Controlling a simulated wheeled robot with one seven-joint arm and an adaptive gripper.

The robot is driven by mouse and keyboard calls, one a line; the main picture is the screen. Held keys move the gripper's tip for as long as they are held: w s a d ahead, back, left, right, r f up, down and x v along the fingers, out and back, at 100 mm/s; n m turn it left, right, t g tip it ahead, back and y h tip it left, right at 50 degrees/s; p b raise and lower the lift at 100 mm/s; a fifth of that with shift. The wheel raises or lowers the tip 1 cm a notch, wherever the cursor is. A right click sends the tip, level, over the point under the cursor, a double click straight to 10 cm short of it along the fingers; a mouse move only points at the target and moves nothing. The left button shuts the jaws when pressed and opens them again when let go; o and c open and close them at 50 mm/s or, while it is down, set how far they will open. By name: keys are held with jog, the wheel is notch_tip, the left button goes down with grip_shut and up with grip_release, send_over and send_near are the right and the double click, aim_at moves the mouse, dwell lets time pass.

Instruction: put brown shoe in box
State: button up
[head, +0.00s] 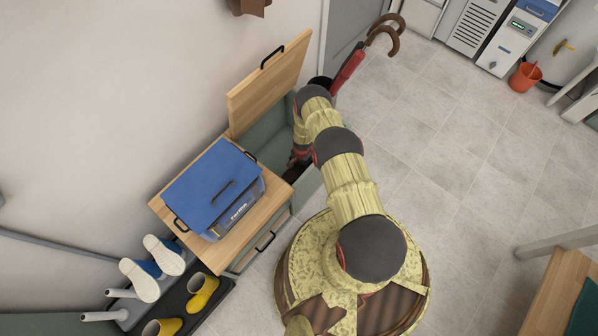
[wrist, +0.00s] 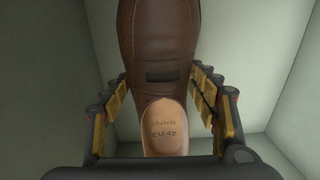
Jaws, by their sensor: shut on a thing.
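The brown shoe (wrist: 156,45) fills the middle of the wrist view, its tan insole marked EU 42 toward me. My gripper (wrist: 160,82) is shut on it, with a yellow-padded finger on each side. In the head view my gripper (head: 300,156) is down in the open green compartment of the wooden bench, and the dark shoe is mostly hidden by my arm. The compartment walls (wrist: 50,75) surround the shoe in the wrist view. I cannot tell whether the shoe touches the floor of it. A blue box (head: 245,212) with its lid (head: 212,183) closed stands on the bench top.
The raised wooden lid (head: 270,83) stands behind the compartment. Umbrellas (head: 350,70) stand just beyond it. White-soled shoes (head: 140,280) and yellow boots (head: 203,291) are on a rack at the lower left. The tiled floor (head: 450,150) to the right is clear.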

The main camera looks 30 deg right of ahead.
jog(key=shift+f+b, duration=0.85)
jog(key=shift+f, duration=1.25)
jog(key=shift+f, duration=0.1)
jog(key=o, duration=2)
jog(key=shift+o, duration=0.2)
jog(key=r+p, duration=0.1)
jog(key=r, duration=0.3)
jog(key=r+p, duration=0.2)
jog(key=r, duration=0.2)
jog(key=r+p, duration=0.2)
jog(key=r, duration=0.2)
jog(key=shift+s+d+r, duration=0.1)
jog(key=shift+s, duration=0.15)
